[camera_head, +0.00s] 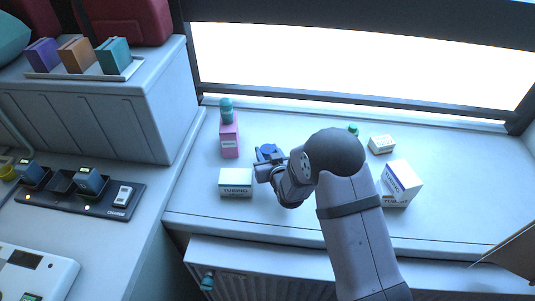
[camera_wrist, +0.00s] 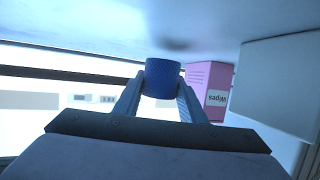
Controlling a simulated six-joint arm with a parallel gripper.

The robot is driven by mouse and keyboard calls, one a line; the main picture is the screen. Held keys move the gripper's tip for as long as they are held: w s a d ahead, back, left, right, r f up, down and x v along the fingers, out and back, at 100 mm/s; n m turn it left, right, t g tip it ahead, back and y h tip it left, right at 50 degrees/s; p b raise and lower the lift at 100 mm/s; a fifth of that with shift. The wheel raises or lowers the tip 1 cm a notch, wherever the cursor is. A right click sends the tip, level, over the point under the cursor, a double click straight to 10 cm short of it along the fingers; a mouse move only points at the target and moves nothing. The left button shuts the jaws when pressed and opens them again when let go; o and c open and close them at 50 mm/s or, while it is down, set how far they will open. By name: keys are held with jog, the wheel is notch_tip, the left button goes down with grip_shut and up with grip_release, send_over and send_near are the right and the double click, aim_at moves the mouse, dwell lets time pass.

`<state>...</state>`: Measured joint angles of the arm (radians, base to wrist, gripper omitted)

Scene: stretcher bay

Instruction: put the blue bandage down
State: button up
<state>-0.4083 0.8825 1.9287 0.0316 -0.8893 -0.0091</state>
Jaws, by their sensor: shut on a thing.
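The blue bandage (camera_wrist: 162,78) is a short blue roll between the two fingers of my gripper (camera_wrist: 160,98) in the wrist view. My gripper is shut on it. In the head view the blue bandage (camera_head: 267,151) shows at the tip of my gripper (camera_head: 264,164), over the white counter (camera_head: 300,215), partly hidden by my wrist. A soft dark shadow lies on the counter close to the roll in the wrist view. A small gap seems to part the roll from the counter, but I cannot tell how large.
A white-and-teal box (camera_head: 236,181) is close at the front left. White boxes (camera_head: 401,184) (camera_head: 382,144) stand right of my arm. Bare counter lies between them.

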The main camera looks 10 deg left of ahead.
jog(key=shift+f, duration=0.8)
jog(key=shift+f, duration=0.25)
jog(key=o, duration=1.1)
jog(key=shift+c, duration=0.2)
jog(key=shift+r, duration=0.1)
jog(key=shift+r, duration=0.2)
jog(key=b+v, duration=0.3)
jog(key=v, duration=0.9)
